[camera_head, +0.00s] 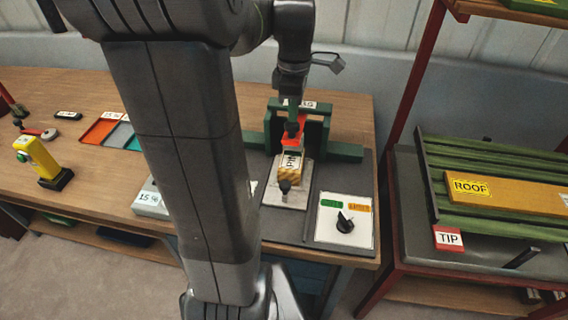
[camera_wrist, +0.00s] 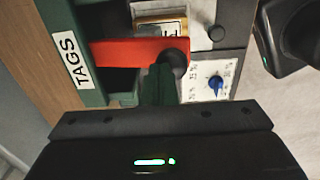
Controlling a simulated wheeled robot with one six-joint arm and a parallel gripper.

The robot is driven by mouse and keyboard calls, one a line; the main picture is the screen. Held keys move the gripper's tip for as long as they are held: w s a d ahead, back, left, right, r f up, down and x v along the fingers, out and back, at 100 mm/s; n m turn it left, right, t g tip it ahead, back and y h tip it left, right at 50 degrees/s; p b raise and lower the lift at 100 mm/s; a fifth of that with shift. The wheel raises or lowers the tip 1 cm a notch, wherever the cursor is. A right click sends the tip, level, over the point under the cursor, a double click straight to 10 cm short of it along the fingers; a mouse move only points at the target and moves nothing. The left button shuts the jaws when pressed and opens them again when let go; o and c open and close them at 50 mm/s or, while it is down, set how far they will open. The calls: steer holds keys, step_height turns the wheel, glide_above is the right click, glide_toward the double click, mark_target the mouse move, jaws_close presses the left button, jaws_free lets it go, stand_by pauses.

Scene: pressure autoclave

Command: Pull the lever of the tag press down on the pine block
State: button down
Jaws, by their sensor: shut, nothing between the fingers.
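The tag press (camera_head: 325,131) is a green frame with a TAGS label (camera_wrist: 72,62). Its red lever (camera_wrist: 130,50) reaches across the wrist view and ends in a dark round knob (camera_wrist: 174,58). In the head view the red lever (camera_head: 293,142) shows above the pine block (camera_head: 290,167), which lies on a pale plate in the press. The block (camera_wrist: 161,24) is partly hidden behind the lever in the wrist view. My gripper (camera_wrist: 159,72) is shut with nothing held; its green fingertips are at the knob. I cannot tell if they touch it.
Coloured trays (camera_head: 100,131) and a yellow tool (camera_head: 40,160) are on the left. A rack with green slats (camera_head: 470,160) stands right.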

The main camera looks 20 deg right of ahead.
steer(key=shift+r+p, duration=2.6)
steer(key=shift+r, duration=0.55)
